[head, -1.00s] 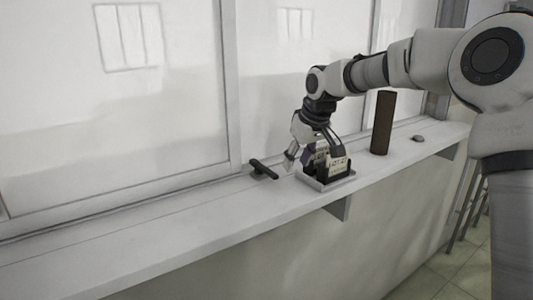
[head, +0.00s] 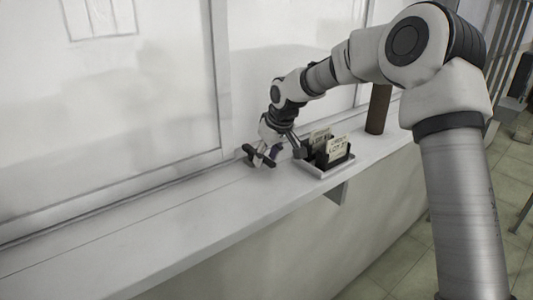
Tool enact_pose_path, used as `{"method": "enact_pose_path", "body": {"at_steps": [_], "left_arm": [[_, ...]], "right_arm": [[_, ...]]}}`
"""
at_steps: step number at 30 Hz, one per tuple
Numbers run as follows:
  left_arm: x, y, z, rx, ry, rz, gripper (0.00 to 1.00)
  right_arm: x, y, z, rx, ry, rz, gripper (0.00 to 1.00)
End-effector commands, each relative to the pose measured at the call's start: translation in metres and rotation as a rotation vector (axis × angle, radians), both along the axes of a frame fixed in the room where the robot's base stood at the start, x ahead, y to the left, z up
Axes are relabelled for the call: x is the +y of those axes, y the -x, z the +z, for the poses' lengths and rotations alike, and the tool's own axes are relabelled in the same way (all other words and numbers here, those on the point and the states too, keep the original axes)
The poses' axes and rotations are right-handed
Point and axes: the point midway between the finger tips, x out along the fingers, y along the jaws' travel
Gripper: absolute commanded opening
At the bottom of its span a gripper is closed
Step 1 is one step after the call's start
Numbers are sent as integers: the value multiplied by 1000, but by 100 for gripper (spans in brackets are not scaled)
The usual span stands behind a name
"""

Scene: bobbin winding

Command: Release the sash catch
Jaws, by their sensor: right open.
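The sash catch (head: 258,155) is a dark T-shaped handle at the foot of the window frame, on the sill. My right gripper (head: 276,157) is open right beside the catch, at its right side, with one finger close behind or against the handle. I cannot tell whether they touch. My left gripper is not in view.
A white tray (head: 322,171) with a black holder of cards (head: 332,150) stands on the sill just right of my gripper. A dark brown cylinder (head: 378,110) stands farther right. The sill (head: 150,224) is clear to the left. The window (head: 120,100) rises behind.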

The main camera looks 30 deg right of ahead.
Motion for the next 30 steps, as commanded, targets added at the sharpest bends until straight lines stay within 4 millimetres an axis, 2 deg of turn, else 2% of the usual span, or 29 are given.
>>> {"method": "enact_pose_path", "body": {"at_steps": [1,3,5,20,30], "left_arm": [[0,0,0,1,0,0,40],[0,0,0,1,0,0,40],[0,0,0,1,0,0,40],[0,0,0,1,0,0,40],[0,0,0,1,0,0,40]], "right_arm": [[0,0,1,-1,0,0,44],[0,0,1,-1,0,0,19],[0,0,1,-1,0,0,0],[-3,0,0,0,-1,38,0],[-18,-3,-1,0,-3,238,0]]}}
